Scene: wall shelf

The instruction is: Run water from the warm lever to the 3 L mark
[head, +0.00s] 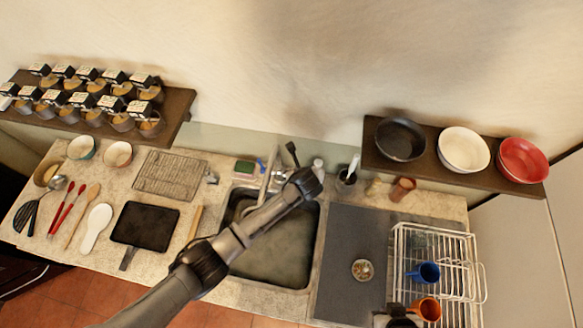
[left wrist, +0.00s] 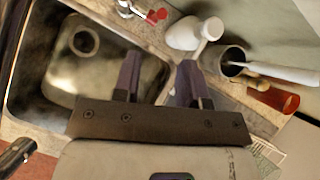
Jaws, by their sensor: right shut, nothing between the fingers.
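The sink (head: 277,262) lies in the middle of the counter, and its basin and drain show in the left wrist view (left wrist: 83,41). I cannot tell whether it holds water, and I see no readable 3 L mark. A red tap lever (left wrist: 157,15) shows at the sink's back edge; a blue lever (head: 261,163) shows beside the metal tap (head: 275,180). My left arm crosses the sink in the head view. My left gripper (left wrist: 158,75) is open and empty over the sink's right edge, apart from the red lever. My right gripper (head: 401,314) is shut and empty by the orange mug.
A white bottle (left wrist: 192,33) and a brush cup (left wrist: 232,62) stand close to my left fingers. A dish rack (head: 401,255) with blue and orange mugs stands at right. A tray (head: 145,226) and utensils lie left. Shelves hold jars and bowls.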

